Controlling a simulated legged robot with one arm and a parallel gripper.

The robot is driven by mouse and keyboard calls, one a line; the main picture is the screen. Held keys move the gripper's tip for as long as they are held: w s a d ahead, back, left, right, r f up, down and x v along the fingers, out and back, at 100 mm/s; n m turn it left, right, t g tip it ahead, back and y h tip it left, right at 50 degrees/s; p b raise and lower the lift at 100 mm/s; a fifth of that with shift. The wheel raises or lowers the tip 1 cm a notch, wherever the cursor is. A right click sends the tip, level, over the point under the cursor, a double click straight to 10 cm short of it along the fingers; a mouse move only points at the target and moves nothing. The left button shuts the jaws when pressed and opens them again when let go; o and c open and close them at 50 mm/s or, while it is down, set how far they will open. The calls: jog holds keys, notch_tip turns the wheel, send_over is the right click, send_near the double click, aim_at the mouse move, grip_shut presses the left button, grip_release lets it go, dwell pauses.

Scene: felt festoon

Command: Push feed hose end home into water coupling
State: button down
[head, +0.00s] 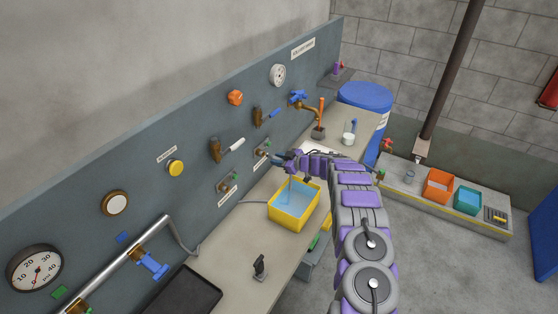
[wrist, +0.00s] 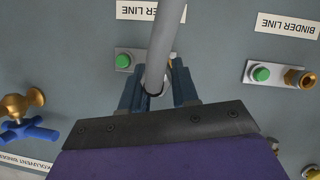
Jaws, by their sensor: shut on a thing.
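The feed hose (wrist: 163,45) is a grey tube in the wrist view, running up the picture from between my jaws. My gripper (wrist: 156,88) is shut on it. In the head view my gripper (head: 283,160) is close to the panel, beside a coupling plate (head: 262,153). That plate (wrist: 124,61) with a green button shows behind the hose in the wrist view. A bit of brass (wrist: 171,62) shows beside the hose; the rest of this coupling is hidden by hose and jaw. I cannot tell whether the hose end is in it.
A second plate with a green button and brass coupling (wrist: 299,78) is to the right in the wrist view. A blue-handled brass tap (wrist: 27,118) is at left. A yellow tub (head: 294,216) stands on the bench below my gripper; a black tray (head: 181,292) lies nearer.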

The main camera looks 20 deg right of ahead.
aim_at(274, 157)
jog(key=shift+w+a, duration=0.1)
jog(key=shift+w+a, duration=0.2)
jog(key=shift+w, duration=0.1)
jog(key=shift+w+a+p, duration=0.2)
jog(key=shift+w+p, duration=0.05)
jog(key=shift+p, duration=0.05)
jog(key=shift+w+a, duration=0.2)
jog(key=shift+w, duration=0.1)
jog(key=shift+w+a, duration=0.2)
jog(key=shift+w, duration=0.05)
jog(key=c, duration=0.8)
grip_release()
